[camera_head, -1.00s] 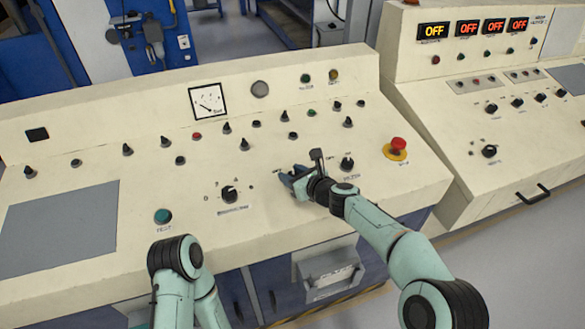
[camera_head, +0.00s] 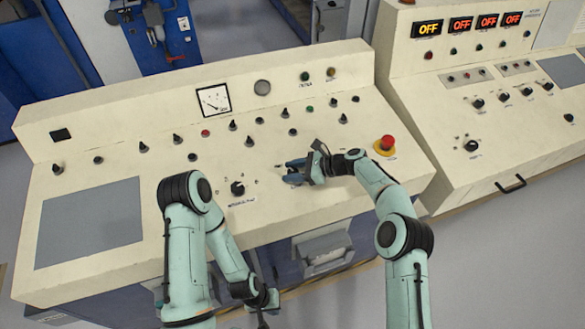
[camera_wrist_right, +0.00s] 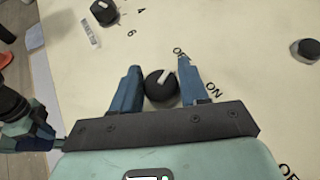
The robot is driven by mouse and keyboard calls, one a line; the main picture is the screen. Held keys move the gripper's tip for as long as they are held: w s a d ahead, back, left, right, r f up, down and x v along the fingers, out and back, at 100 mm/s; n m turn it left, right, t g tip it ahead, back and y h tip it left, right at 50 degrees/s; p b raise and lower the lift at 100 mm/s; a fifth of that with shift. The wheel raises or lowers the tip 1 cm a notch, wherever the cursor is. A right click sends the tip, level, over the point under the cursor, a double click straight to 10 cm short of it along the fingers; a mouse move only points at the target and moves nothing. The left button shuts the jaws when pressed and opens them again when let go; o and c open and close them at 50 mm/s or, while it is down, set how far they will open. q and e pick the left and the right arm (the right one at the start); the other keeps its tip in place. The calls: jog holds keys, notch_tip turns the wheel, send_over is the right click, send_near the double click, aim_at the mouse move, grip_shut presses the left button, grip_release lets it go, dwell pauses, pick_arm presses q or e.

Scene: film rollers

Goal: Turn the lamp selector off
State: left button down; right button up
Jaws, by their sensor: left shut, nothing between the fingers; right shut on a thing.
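The lamp selector is a small round black knob (camera_wrist_right: 161,88) with a white pointer mark, on the cream console top. In the right wrist view, OFF and ON are printed beside it, and its mark slants up and right, roughly toward OFF. My right gripper (camera_head: 289,173) is shut on this knob, with one blue finger on each side; in the head view the gripper hides the knob. My left gripper (camera_head: 264,312) is shut and empty, low in front of the console, away from the knob.
A larger numbered knob (camera_head: 237,188) lies left of my right gripper. A red emergency button (camera_head: 387,142) on a yellow base stands to the right. Several black knobs line the console behind. A second console (camera_head: 450,160) with lit OFF displays (camera_head: 428,29) stands at the right.

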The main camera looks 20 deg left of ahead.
jog(key=shift+r+n+g, duration=0.15)
jog(key=shift+n+g, duration=0.45)
dwell(0.4)
jog(key=o, duration=1)
jog(key=shift+c, duration=0.2)
jog(key=shift+d, duration=0.1)
jog(key=v, duration=1.3)
jog(key=shift+r, duration=0.2)
